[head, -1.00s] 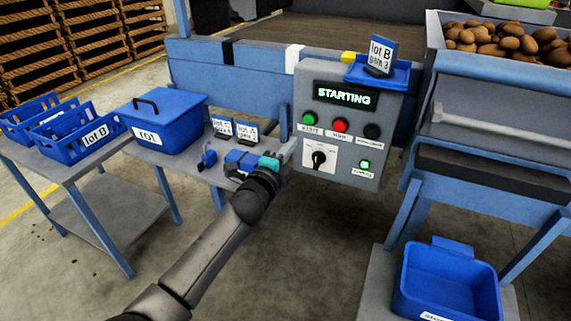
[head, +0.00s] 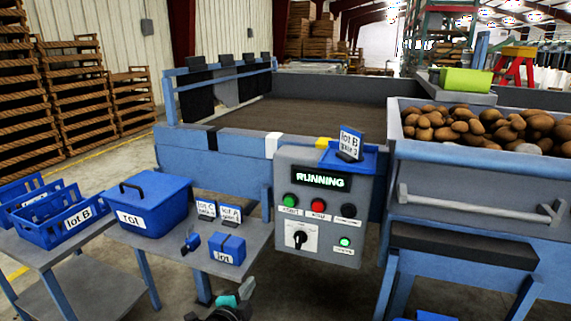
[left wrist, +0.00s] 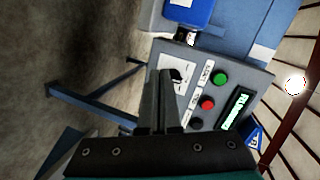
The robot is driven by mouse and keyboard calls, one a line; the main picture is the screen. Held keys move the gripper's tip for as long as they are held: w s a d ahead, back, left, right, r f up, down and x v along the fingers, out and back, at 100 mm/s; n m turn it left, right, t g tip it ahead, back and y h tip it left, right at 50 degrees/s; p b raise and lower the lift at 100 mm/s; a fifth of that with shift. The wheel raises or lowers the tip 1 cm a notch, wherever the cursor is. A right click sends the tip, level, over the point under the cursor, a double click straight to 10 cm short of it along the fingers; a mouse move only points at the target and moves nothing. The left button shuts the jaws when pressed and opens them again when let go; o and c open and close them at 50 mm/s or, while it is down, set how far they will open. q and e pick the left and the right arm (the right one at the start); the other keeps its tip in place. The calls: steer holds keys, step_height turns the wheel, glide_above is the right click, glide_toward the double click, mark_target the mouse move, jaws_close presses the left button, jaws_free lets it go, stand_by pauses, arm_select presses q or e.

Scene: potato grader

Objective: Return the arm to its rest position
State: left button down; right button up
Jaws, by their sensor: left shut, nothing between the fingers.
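My left gripper (head: 232,300) shows at the bottom of the head view, below and in front of the control panel (head: 292,258). Its tip is small and partly cut off by the lower edge. In the left wrist view its fingers (left wrist: 161,100) are together with nothing between them, and the panel (left wrist: 190,62) lies beyond them, apart from them. The panel display (head: 319,179) reads RUNNING. A green button (head: 290,201), a red button (head: 319,205) and a black knob (head: 299,238) sit on the panel. My right gripper is not in view.
A side table holds a lidded blue box (head: 155,205), lot cards (head: 229,214) and small blue items (head: 226,248). Blue crates (head: 68,214) stand at the left. A potato-filled hopper (head: 440,150) is at the right. Bare floor lies in front of the panel.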

arm_select(q)
steer(key=s+a+f+n+g+y+p, duration=0.1)
steer(key=s+a+f+n+g+p, duration=0.2)
steer(key=s+f, duration=0.6)
steer(key=s+a+f+n+g+y+p, duration=0.1)
steer(key=s+a+f+n+g+y, duration=0.25)
steer(key=s+f, duration=0.6)
steer(key=s+a+f+n+g+p, duration=0.1)
steer(key=s+a+f+n+g, duration=0.1)
steer(key=s, duration=0.7)
steer(key=s+a+f+n+g+p, duration=0.1)
steer(key=s+a+f+n, duration=0.1)
steer(key=s, duration=0.8)
steer(key=s+a+f+n+g+p, duration=0.1)
steer(key=s+f+n, duration=0.3)
steer(key=s, duration=0.6)
steer(key=shift+s+a+f+g, duration=0.25)
steer(key=shift+a+f+g, duration=0.15)
steer(key=shift+a+g, duration=0.4)
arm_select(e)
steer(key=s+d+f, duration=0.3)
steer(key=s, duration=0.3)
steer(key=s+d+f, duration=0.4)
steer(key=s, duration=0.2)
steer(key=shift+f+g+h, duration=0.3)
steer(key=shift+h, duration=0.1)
arm_select(q)
steer(key=shift+h, duration=0.25)
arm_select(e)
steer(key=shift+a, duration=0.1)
